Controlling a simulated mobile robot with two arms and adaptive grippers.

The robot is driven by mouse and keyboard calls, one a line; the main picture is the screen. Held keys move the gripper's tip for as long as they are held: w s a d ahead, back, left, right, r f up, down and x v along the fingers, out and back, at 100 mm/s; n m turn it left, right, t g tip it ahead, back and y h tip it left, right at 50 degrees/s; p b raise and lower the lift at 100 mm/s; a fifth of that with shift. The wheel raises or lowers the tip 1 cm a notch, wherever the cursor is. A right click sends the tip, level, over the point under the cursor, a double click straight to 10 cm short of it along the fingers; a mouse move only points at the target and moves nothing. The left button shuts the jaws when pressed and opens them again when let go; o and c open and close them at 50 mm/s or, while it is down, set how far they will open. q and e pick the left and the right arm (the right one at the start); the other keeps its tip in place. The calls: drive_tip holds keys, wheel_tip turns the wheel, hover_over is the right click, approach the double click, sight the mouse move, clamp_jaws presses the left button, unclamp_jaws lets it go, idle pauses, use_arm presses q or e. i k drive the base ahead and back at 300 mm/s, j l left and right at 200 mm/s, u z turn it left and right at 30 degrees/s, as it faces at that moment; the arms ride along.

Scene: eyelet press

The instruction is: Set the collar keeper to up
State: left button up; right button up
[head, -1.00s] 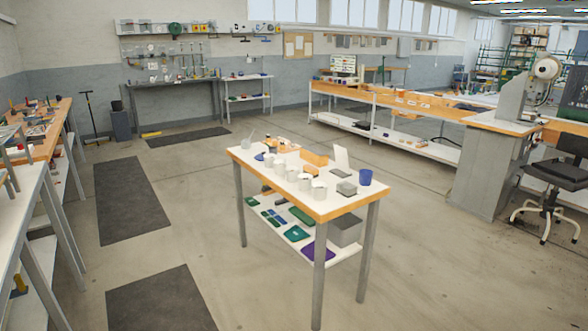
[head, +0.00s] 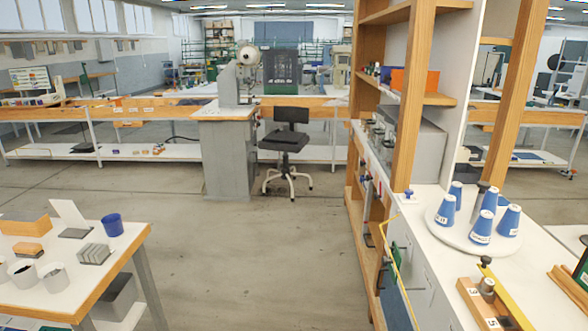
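A press-like machine (head: 238,75) with a pale round wheel on top stands on a grey cabinet (head: 228,155) across the room, near the middle of the head view. It may be the eyelet press, but it is too far off to tell. I cannot make out a collar keeper on it or anywhere else, nor its position. Neither of my grippers is in view.
A black office chair (head: 286,140) stands right of the cabinet. A small table (head: 95,300) with cups and a blue cup (head: 112,225) is at left. A wooden shelf (head: 424,90) and a bench with blue cones (head: 481,228) fill the right. Open floor lies between.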

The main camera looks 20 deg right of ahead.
sight(522, 320)
drive_tip(key=i+z, duration=0.2)
drive_tip(key=z, duration=0.25)
drive_tip(key=i+j+z, duration=0.15)
drive_tip(key=z, duration=0.35)
drive_tip(key=i+j+z, duration=0.15)
drive_tip(key=z, duration=0.3)
drive_tip(key=j+z, duration=0.35)
drive_tip(key=z, duration=0.15)
drive_tip(key=i, duration=0.05)
